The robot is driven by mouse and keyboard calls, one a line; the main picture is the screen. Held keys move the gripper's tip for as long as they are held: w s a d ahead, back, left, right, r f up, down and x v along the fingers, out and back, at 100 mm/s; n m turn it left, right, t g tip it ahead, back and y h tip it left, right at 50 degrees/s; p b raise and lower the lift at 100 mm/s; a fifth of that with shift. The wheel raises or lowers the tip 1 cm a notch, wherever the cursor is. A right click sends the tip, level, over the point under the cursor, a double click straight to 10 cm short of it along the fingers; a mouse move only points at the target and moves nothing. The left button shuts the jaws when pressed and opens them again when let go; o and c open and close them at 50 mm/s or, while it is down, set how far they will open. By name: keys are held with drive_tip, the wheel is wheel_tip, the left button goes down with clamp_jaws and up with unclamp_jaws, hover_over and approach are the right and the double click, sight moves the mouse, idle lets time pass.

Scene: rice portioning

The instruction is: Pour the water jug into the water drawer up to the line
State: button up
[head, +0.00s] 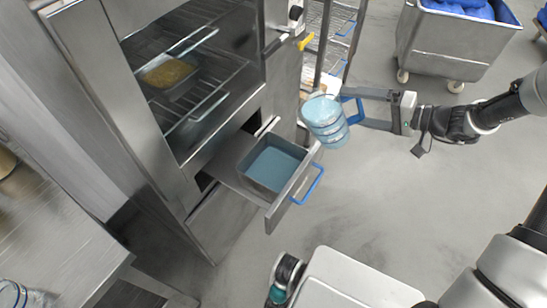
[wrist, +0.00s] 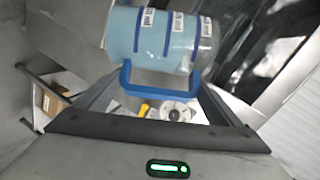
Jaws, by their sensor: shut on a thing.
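The clear water jug (head: 326,124) with blue bands hangs in the air just beyond the drawer's upper right corner. It holds pale blue water and looks near upright, perhaps slightly tilted. My gripper (head: 353,104) is shut on its blue handle, right of the jug. In the wrist view the jug (wrist: 150,32) lies across the top, and its handle (wrist: 165,91) sits between my fingers (wrist: 158,98). The water drawer (head: 295,189) is pulled out of the steel cabinet and holds a pool of blue water (head: 272,167). The fill line cannot be made out.
The drawer's blue handle (head: 309,186) sticks out at its front. Above is an oven-like chamber with a pan of grain (head: 169,75). A wire rack (head: 327,40) stands behind the jug. A wheeled bin (head: 455,45) is at the back right. The floor between is clear.

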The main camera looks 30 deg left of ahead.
sight(346, 99)
drive_tip(key=shift+s+a+r+p, duration=0.15)
drive_tip(key=shift+a+r+p, duration=0.1)
drive_tip(key=shift+r+p, duration=0.1)
drive_tip(key=shift+s+a+r+n+h+p, duration=0.3)
drive_tip(key=shift+r+h+p, duration=0.1)
drive_tip(key=shift+p, duration=0.4)
drive_tip(key=shift+s+a+t+h+p, duration=0.2)
drive_tip(key=shift+a+t+h+p, duration=0.1)
drive_tip(key=shift+p, duration=0.2)
drive_tip(key=shift+s+a+r+n, duration=0.1)
drive_tip(key=shift+s+n, duration=0.05)
drive_tip(key=shift+n, duration=0.15)
drive_tip(key=shift+s+a+r+h+p, duration=0.25)
drive_tip(key=shift+h+p, duration=0.35)
drive_tip(key=shift+p, duration=0.4)
drive_tip(key=shift+a+r+n+p, duration=0.15)
drive_tip(key=shift+n+p, duration=0.15)
drive_tip(key=shift+s+t, duration=0.1)
drive_tip(key=shift+t, duration=0.2)
drive_tip(key=shift+a, duration=0.1)
drive_tip(key=shift+s+a+f+n+t+h+p, duration=0.4)
drive_tip(key=shift+n+h+p, duration=0.1)
drive_tip(key=shift+h, duration=0.3)
